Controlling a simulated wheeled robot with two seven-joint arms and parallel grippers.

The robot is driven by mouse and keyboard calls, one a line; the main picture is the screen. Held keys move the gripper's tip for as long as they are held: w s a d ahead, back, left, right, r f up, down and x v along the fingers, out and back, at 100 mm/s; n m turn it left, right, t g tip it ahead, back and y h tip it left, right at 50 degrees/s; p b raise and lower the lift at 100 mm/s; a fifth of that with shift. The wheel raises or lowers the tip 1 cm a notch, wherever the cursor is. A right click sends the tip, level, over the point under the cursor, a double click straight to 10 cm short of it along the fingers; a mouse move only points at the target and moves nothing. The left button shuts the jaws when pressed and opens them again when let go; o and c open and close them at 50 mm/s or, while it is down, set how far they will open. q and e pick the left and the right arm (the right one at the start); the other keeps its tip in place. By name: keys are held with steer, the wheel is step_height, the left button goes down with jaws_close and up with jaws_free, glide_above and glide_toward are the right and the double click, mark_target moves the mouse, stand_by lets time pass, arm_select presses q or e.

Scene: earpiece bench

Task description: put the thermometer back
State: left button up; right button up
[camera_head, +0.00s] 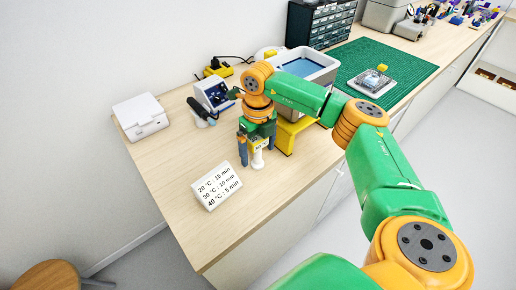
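My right gripper (257,152) points down over the bench, left of the yellow stand. Its two dark blue fingers are spread apart. A small white upright piece (258,160) with a rounded foot shows between and below the fingers, with a pale yellow part above it. I cannot tell whether this is the thermometer, its holder or both. The fingers appear to stand clear of it on either side. No other thermometer can be made out with certainty. My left gripper is not in view.
A sign (216,186) with temperatures and minutes stands front left. A white box (141,116), a screen device (213,95) and a yellow stand (287,138) are nearby. A grey tub (311,66) and green mat (410,68) lie behind. Bare wood is free around the sign.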

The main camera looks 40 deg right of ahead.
mark_target(257, 138)
steer(key=shift+r, duration=0.1)
steer(key=shift+w+r, duration=0.1)
steer(key=shift+r, duration=0.15)
step_height(257, 138, up, 8)
steer(key=shift+f+b, duration=0.1)
steer(key=shift+b, duration=0.65)
steer(key=shift+r+p, duration=0.4)
steer(key=shift+r, duration=1.6)
